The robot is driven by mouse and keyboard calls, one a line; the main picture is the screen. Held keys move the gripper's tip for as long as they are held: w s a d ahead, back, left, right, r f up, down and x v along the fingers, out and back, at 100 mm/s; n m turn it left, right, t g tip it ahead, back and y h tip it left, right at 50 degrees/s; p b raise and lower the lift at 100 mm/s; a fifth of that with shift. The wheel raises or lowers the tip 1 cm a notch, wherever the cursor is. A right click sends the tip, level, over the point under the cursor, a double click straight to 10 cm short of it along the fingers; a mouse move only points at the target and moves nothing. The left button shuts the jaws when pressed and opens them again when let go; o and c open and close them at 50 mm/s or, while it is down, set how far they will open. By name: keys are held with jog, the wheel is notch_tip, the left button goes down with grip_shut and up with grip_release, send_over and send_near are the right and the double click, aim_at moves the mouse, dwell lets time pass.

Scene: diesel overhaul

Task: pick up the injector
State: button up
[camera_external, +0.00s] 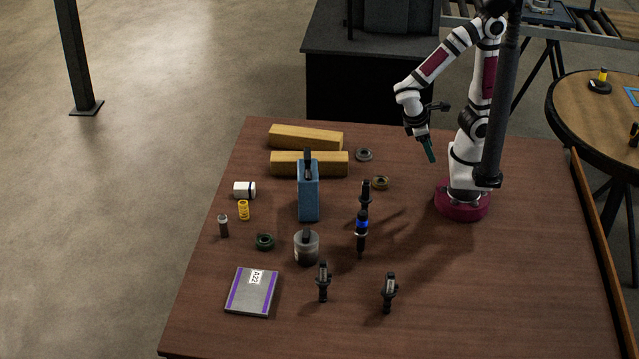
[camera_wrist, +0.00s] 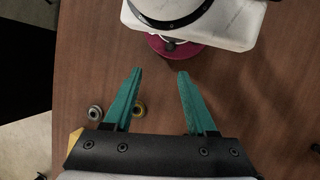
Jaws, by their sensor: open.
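Several dark, slender injector-like parts stand on the brown table: one with a blue band (camera_external: 361,236), one just behind it (camera_external: 365,192), and two near the front, a left one (camera_external: 323,284) and a right one (camera_external: 389,293). I cannot tell which is the task's injector. My gripper (camera_external: 431,152) is raised above the table, to the right of and behind these parts, apart from them. In the wrist view, its green fingers (camera_wrist: 160,73) are spread with nothing between them. No injector shows clearly in the wrist view.
A blue box-like can (camera_external: 308,195), a grey round container (camera_external: 306,248), two wooden blocks (camera_external: 308,164) and several small rings and cylinders crowd the left half. A labelled grey box (camera_external: 252,292) lies front left. The right front of the table (camera_external: 500,290) is clear.

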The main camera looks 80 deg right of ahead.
jog(key=w+a+f+n+t+h, duration=0.25)
jog(key=f+n+h, duration=0.25)
jog(key=n+h, duration=0.4)
jog(key=n+t+y, duration=0.5)
jog(key=n+t, duration=1.3)
jog(key=n, duration=0.3)
send_near(354, 215)
jog(key=s+r, duration=0.1)
jog(key=r, duration=0.1)
jog(key=s+a+r, duration=0.1)
jog(key=s+r, duration=0.1)
jog(key=s+a+r, duration=0.1)
jog(key=s+r, duration=0.1)
jog(key=shift+s, duration=0.15)
jog(key=x, duration=1.5)
jog(key=shift+w+f, duration=0.35)
grip_shut()
